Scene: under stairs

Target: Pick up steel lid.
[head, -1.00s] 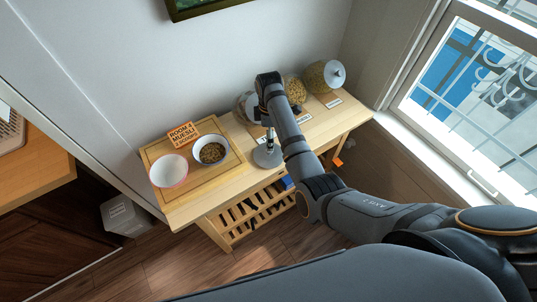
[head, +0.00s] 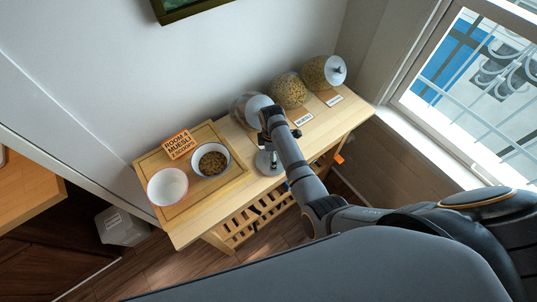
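A round grey steel lid (head: 266,168) lies flat on the wooden table in the head view, right of the bowls and in front of the left jar. My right arm comes in from the right, and its wrist is above the lid. My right gripper (head: 269,146) points down at the lid's middle. Its fingers are small and partly hidden by the wrist, so I cannot tell if they touch the lid or are shut. Another steel lid (head: 336,70) with a knob sits on the rightmost jar. My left gripper is out of view.
Three jars stand along the back: left (head: 246,106), middle (head: 288,91) and right (head: 318,72). A board (head: 226,181) holds a white bowl (head: 167,187), a bowl of muesli (head: 211,161) and an orange sign (head: 180,144). The table's front strip (head: 203,222) is bare.

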